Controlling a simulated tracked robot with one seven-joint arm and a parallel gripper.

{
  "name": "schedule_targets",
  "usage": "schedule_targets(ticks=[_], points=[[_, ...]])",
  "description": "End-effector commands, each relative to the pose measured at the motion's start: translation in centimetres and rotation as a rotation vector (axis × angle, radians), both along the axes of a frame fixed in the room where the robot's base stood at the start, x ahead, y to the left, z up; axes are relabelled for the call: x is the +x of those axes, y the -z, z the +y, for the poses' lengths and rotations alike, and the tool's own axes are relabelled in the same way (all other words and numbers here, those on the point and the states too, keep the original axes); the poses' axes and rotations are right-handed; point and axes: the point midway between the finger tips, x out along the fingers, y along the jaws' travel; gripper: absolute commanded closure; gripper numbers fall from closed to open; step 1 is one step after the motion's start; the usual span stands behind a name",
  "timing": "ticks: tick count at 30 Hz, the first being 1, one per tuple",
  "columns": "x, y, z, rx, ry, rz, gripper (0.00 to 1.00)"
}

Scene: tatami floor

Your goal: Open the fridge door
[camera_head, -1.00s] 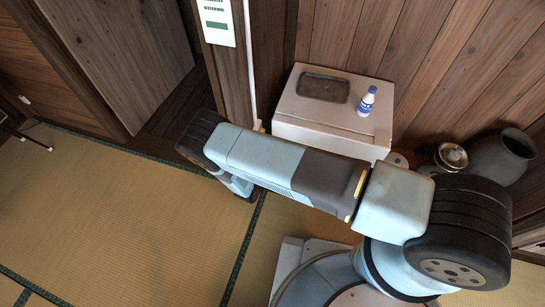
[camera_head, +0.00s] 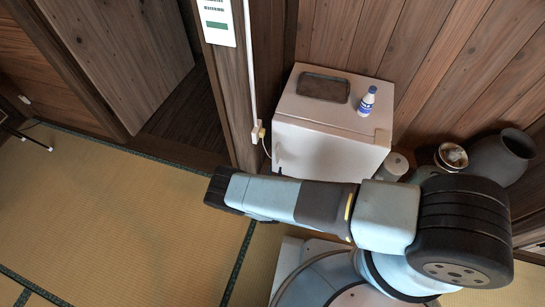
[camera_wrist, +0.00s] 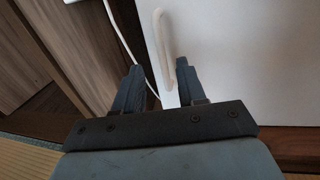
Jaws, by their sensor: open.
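The small white fridge (camera_head: 325,150) stands against the wood wall in the head view, its door front facing me and shut as far as I can see. Its pale vertical handle (camera_head: 278,155) is near the door's left edge. In the wrist view the white door (camera_wrist: 245,65) fills the right side, and the curved handle (camera_wrist: 162,30) stands upright ahead of my gripper (camera_wrist: 160,67). My gripper is open, with a finger on each side of the handle's lower end in the picture. I cannot tell whether the fingertips reach around it.
A dark tray (camera_head: 322,87) and a blue-and-white bottle (camera_head: 367,101) stand on the fridge. A wooden post (camera_head: 232,95) and a white cord (camera_wrist: 122,38) are close at the fridge's left. Pots (camera_head: 500,158) stand right of it. Tatami (camera_head: 120,210) is clear at left.

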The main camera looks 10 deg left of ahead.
Motion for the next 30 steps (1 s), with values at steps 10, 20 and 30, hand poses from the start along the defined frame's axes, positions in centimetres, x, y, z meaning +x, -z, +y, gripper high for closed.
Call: schedule_targets(ticks=[10,20,30], points=[[5.9,0.0,0.6,0.0,0.003,0.001,0.6],[8.4,0.0,1.0,0.001,0.001,0.0,0.6],[8.5,0.0,1.0,0.0,0.001,0.001,0.66]])
